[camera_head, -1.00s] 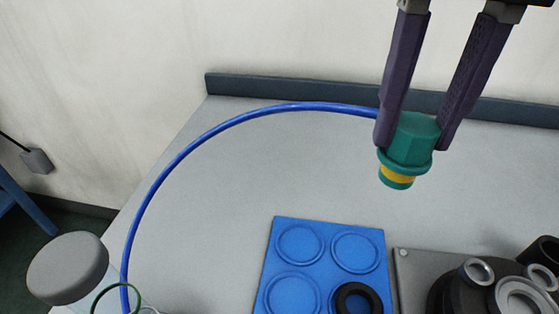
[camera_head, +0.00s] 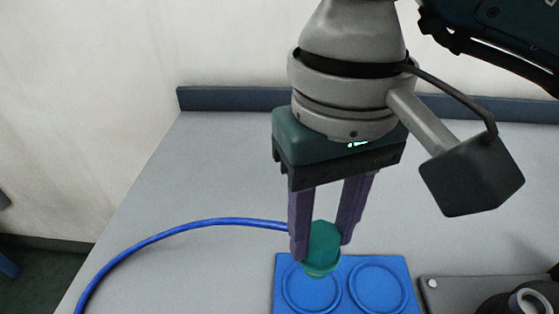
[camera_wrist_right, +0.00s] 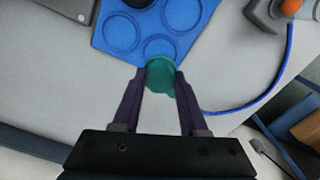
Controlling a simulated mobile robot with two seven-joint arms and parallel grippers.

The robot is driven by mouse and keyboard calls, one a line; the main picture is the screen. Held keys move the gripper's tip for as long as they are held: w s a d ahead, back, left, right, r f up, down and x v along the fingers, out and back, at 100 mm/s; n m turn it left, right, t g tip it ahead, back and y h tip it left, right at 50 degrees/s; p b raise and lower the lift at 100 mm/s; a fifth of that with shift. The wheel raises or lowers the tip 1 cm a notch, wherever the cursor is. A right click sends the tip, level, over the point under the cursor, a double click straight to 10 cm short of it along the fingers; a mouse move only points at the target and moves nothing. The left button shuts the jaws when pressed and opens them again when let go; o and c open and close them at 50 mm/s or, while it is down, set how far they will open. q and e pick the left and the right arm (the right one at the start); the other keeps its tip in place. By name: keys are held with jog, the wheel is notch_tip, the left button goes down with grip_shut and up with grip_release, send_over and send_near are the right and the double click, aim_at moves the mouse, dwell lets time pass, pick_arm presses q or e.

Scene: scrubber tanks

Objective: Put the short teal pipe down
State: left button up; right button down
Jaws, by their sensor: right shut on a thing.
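The short teal pipe (camera_head: 323,247) is between the purple fingers of my right gripper (camera_head: 326,235), which is shut on it. In the head view it shows over the far edge of the blue mat (camera_head: 399,266) with round rings. In the right wrist view the pipe (camera_wrist_right: 160,75) sits between the fingertips of my right gripper (camera_wrist_right: 160,83), by the mat's (camera_wrist_right: 118,33) edge. I cannot tell whether the pipe touches the mat. A blue hose (camera_head: 190,227) runs up to behind the fingers. My left gripper is not in view.
A grey plate (camera_head: 455,291) with dark round parts lies right of the mat. A low raised edge (camera_head: 225,98) runs along the back of the grey table. An orange-topped grey device (camera_wrist_right: 275,12) shows in the wrist view.

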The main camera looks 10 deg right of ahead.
aim_at(318, 257)
jog(key=shift+f, duration=2.3)
jog(key=shift+f, duration=0.1)
jog(key=shift+f+b, duration=0.1)
jog(key=shift+b, duration=0.3)
jog(key=shift+c, duration=2.2)
grip_release()
notch_tip(318, 257, up, 12)
jog(key=shift+r, duration=0.25)
